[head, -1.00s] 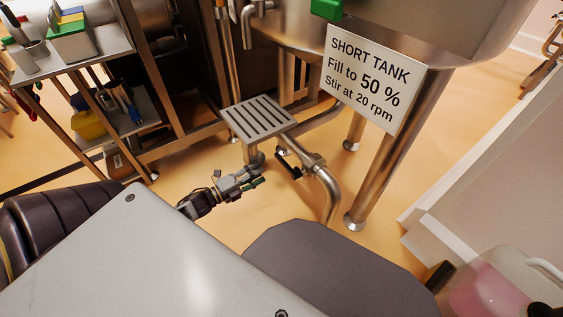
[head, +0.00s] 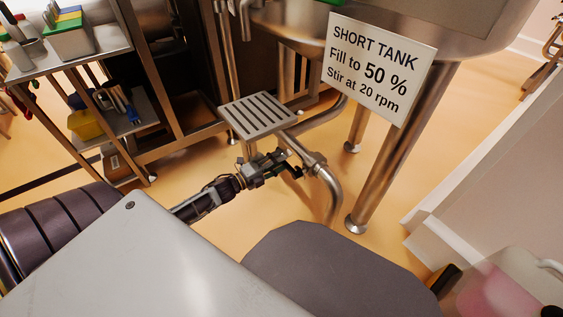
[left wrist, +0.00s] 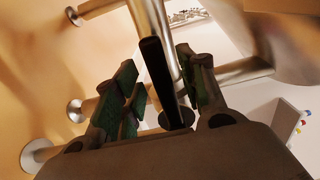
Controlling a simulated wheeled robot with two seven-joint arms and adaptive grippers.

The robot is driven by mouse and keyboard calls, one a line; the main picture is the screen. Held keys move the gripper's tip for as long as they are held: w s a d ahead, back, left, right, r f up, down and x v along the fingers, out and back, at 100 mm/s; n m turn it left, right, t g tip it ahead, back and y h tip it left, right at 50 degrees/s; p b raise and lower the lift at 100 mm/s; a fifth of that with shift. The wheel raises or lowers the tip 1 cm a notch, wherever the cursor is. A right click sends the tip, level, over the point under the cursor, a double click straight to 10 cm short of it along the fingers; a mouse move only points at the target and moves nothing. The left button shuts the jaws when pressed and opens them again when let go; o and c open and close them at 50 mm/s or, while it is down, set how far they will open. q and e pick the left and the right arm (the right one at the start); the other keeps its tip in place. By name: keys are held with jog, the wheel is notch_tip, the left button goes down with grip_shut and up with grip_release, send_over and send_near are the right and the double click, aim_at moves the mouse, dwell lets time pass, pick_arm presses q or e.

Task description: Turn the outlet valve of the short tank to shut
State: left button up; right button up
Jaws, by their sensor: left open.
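The short tank (head: 470,35) stands at the top right of the head view with its sign (head: 378,68) in front. Its steel outlet pipe (head: 328,185) bends down below it. The black handle of the outlet valve (head: 293,171) is partly hidden by my left gripper (head: 280,163). In the left wrist view, my left gripper (left wrist: 160,95) is open, with green-padded fingers on either side of the long black valve handle (left wrist: 160,75). I cannot tell whether either finger touches it. My right gripper is not in view.
A slatted steel stand (head: 258,115) is just behind the valve. A tank leg (head: 390,160) rises to its right. A shelf cart (head: 140,110) with tools and tubs stands at left. A white ledge (head: 480,180) runs along the right. Open floor lies around the pipe.

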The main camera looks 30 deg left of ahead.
pick_arm(q)
jog(key=shift+x, duration=0.95)
grip_shut()
